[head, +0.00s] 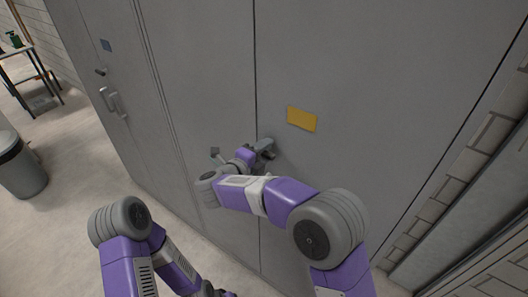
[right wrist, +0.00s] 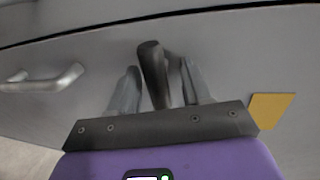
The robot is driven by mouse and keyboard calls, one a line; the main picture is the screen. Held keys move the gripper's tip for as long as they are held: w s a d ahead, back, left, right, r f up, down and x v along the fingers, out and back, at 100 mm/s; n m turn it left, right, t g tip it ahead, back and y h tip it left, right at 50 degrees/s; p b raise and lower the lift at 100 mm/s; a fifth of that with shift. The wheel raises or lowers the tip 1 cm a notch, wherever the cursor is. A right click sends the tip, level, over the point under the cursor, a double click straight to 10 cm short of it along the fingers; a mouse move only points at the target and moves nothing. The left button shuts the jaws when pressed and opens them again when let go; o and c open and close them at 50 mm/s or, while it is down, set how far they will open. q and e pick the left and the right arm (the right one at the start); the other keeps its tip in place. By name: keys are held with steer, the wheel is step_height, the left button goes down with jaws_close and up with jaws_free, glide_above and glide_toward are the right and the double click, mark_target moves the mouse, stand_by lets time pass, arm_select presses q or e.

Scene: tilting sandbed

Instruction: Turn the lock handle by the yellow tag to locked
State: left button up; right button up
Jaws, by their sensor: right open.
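The yellow tag (head: 301,119) is on the grey cabinet front, right of a vertical door seam. It also shows at the right in the right wrist view (right wrist: 270,110). My right gripper (head: 264,149) is at the cabinet front, just left of and below the tag. In the right wrist view its fingers are open, one on each side of the dark lock handle (right wrist: 152,74). I cannot tell whether they touch it. In the head view the gripper mostly hides this handle. My left gripper (head: 214,291) is low at the bottom edge, partly cut off; its jaws are unclear.
A pale pull handle (right wrist: 45,80) is left of the gripper in the right wrist view. Farther left on the cabinet are a blue tag (head: 106,45), a small dark handle (head: 100,72) and another pull handle (head: 112,103). A grey bin (head: 20,168) stands at far left.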

steer(key=shift+s+a, duration=0.1)
steer(key=v, duration=0.7)
steer(key=shift+s+a, duration=0.1)
